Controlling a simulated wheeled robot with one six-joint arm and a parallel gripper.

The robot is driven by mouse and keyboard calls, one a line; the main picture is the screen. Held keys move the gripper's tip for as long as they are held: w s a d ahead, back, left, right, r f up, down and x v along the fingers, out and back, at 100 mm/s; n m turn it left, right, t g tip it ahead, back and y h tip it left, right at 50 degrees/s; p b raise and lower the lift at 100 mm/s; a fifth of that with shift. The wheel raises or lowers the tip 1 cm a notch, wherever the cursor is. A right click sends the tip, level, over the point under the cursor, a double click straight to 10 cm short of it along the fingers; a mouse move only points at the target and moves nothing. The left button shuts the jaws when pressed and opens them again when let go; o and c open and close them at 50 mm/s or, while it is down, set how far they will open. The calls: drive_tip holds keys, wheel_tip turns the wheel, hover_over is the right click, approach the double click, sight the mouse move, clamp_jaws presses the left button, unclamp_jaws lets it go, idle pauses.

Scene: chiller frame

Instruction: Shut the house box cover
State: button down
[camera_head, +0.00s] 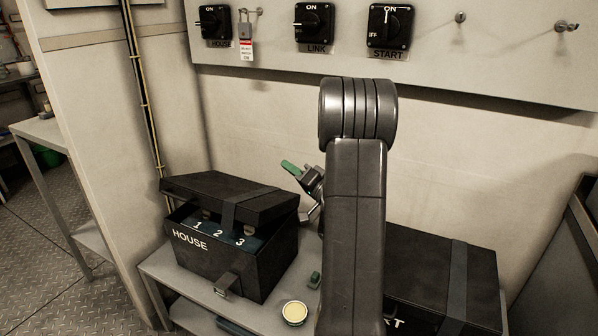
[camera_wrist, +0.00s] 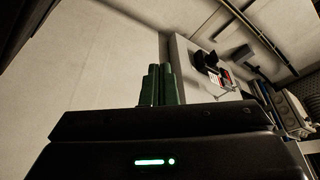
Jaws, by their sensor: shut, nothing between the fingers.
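The black house box (camera_head: 205,262), marked HOUSE, stands on the left of the grey bench. Its black cover (camera_head: 220,190) is partly open and tilted, with a gap at the front. A dark panel (camera_head: 222,234) numbered 1, 2, 3 shows in the gap. A strap runs over the cover, and a latch (camera_head: 228,282) is on the front wall. My gripper (camera_head: 290,168) is above the cover's right rear corner and appears apart from it. Its green fingers are together and empty, as the wrist view also shows (camera_wrist: 160,85). The box is not clearly visible in the wrist view.
A second black box (camera_head: 425,270) stands at the right, partly hidden by my arm. A round yellowish tin (camera_head: 294,313) and a small green item (camera_head: 314,280) lie on the bench between the boxes. Switches and a tagged padlock (camera_head: 246,30) are on the wall panel above.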

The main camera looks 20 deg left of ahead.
drive_tip(key=s+a+f+n+g+y+b, duration=0.1)
drive_tip(key=s+f+n+b, duration=0.2)
drive_tip(key=s+n+b, duration=0.1)
drive_tip(key=shift+s+b, duration=0.55)
drive_tip(key=shift+b, duration=0.25)
drive_tip(key=shift+f, duration=0.1)
drive_tip(key=shift+d, duration=0.15)
drive_tip(key=s+d+p, duration=0.2)
drive_tip(key=s+d, duration=0.3)
drive_tip(key=d, duration=0.7)
drive_tip(key=shift+f, duration=0.15)
drive_tip(key=shift+a, duration=0.1)
drive_tip(key=w+a+b, duration=0.2)
drive_tip(key=w+a, duration=0.3)
drive_tip(key=a, duration=0.7)
drive_tip(key=shift+r, duration=0.2)
drive_tip(key=shift+d, duration=0.1)
